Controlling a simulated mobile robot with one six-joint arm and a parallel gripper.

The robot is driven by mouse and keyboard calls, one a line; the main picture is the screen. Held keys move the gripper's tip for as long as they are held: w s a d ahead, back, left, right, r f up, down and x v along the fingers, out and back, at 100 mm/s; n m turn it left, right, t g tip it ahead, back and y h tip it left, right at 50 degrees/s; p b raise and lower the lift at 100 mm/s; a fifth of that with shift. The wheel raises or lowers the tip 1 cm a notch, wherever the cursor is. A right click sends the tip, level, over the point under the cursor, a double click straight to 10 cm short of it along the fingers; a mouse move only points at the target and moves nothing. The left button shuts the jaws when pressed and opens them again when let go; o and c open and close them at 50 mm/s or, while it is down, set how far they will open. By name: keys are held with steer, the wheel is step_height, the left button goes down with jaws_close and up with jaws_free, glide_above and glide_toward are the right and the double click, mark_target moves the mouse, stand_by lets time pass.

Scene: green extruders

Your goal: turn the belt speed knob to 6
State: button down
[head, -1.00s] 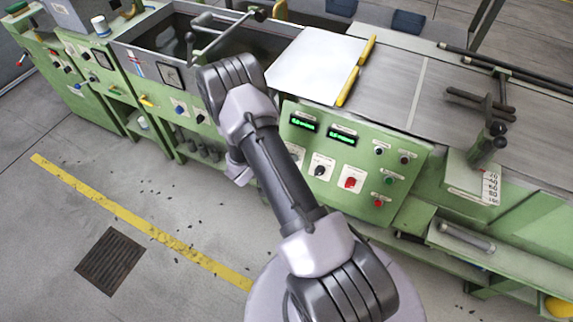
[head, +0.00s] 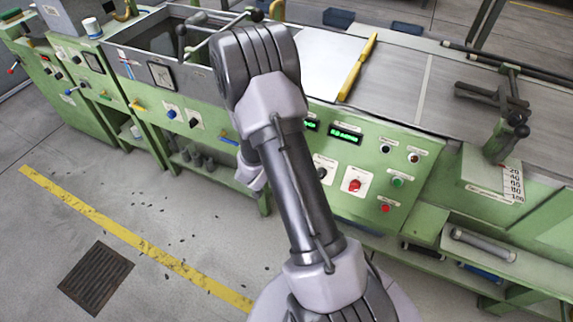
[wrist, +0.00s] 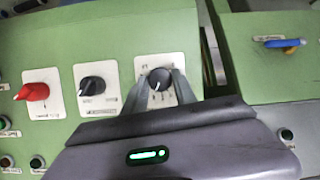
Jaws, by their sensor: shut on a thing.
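In the wrist view, a round black knob (wrist: 159,76) with a white pointer line sits on a white dial plate, the rightmost of three plates in a row. My gripper (wrist: 160,82) has one finger on each side of this knob and is shut on it. The pointer aims down and slightly left in that view; the dial numbers are too small to read. In the head view my arm hides this knob and the gripper. Two lit green displays show there, the right one (head: 345,134) in full, the left one partly covered; their digits are unclear.
Beside the held knob are a black knob (wrist: 92,85) and a red knob (wrist: 35,92), each on its own plate. Small push buttons (head: 397,182) and lamps sit on the same green panel. A blue-handled switch (wrist: 284,43) is across a gap.

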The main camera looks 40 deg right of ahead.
stand_by(0.3)
steer(key=c, duration=1)
jaws_free()
steer(key=p+v, duration=0.5)
steer(key=v, duration=1.2)
steer(key=shift+a+r, duration=0.15)
